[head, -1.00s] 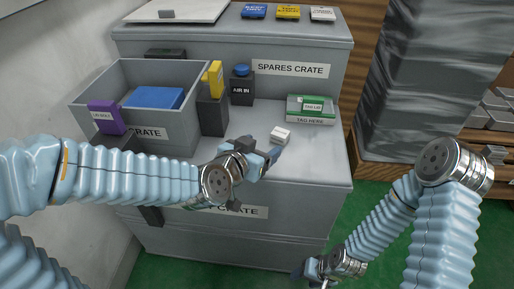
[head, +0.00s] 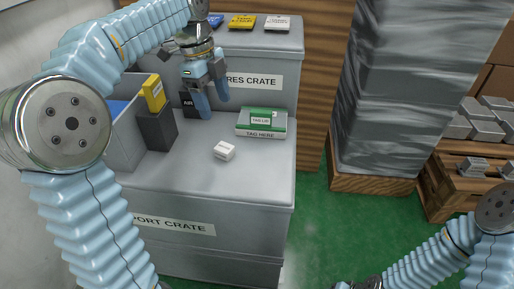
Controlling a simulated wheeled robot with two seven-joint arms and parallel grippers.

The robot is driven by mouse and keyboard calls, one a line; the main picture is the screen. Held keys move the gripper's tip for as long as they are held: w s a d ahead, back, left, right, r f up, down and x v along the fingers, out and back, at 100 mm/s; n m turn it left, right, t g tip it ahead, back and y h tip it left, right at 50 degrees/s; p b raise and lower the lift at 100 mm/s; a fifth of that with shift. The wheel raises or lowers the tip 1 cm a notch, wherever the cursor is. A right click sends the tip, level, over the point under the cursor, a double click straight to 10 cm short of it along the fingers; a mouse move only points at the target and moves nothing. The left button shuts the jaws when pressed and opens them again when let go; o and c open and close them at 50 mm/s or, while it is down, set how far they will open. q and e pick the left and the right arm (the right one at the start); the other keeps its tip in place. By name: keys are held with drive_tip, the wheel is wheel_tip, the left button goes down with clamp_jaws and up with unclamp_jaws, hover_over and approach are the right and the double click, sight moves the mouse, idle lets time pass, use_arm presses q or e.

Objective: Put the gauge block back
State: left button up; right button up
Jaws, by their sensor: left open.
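A small white block (head: 224,150), the likeliest gauge block, lies on the grey lower crate top (head: 190,190), left of the green and white "TAG HERE" box (head: 262,122). My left gripper (head: 213,107) is open and empty. Its two blue fingers point down above the crate top, behind the white block and apart from it in the picture. They partly cover the "AIR IN" block (head: 188,103). My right gripper (head: 358,284) is at the bottom edge, over the green floor; its fingers are cut off or too small to read.
A yellow block (head: 153,92) stands on a dark holder (head: 157,128) beside the grey bin (head: 122,150) at left. The taller spares crate (head: 280,55) rises behind, with coloured tags on top. A wrapped stack (head: 385,90) stands at right. The crate top's front is clear.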

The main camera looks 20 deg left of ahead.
use_arm(q)
drive_tip(key=b, duration=0.2)
hover_over(224, 147)
drive_tip(key=a, duration=0.1)
drive_tip(key=shift+g, duration=0.3)
wheel_tip(224, 147, down, 7)
drive_tip(key=shift+f, duration=0.1)
drive_tip(key=f, duration=0.5)
drive_tip(key=shift+d+f, duration=0.4)
drive_tip(key=shift+r, duration=0.1)
drive_tip(key=c, duration=1.3)
